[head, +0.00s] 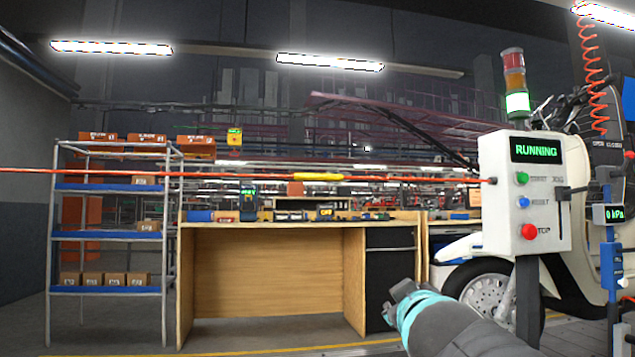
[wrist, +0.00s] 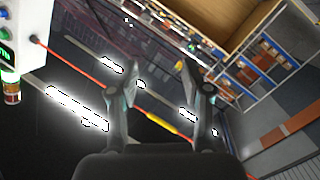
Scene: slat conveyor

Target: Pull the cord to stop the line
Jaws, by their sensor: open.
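A red pull cord (head: 420,180) runs taut across the head view and ends at the right on a white control box (head: 525,195). The cord carries a yellow sleeve (head: 318,176). The box's screen reads RUNNING, and the stack light (head: 516,100) above glows at its lowest, green-white section. My gripper (head: 401,293) is open and empty, below the cord and right of the sleeve in the head view. In the wrist view the sleeve (wrist: 162,124) shows in the gap between the fingers of my gripper (wrist: 157,80), beyond them. The fingers appear clear of the cord.
A wooden workbench (head: 270,275) with tools on top stands behind the cord. A metal shelf (head: 105,240) with boxes is at the left. A white scooter (head: 480,245) is at the right. A red coiled hose (head: 590,70) hangs at the upper right.

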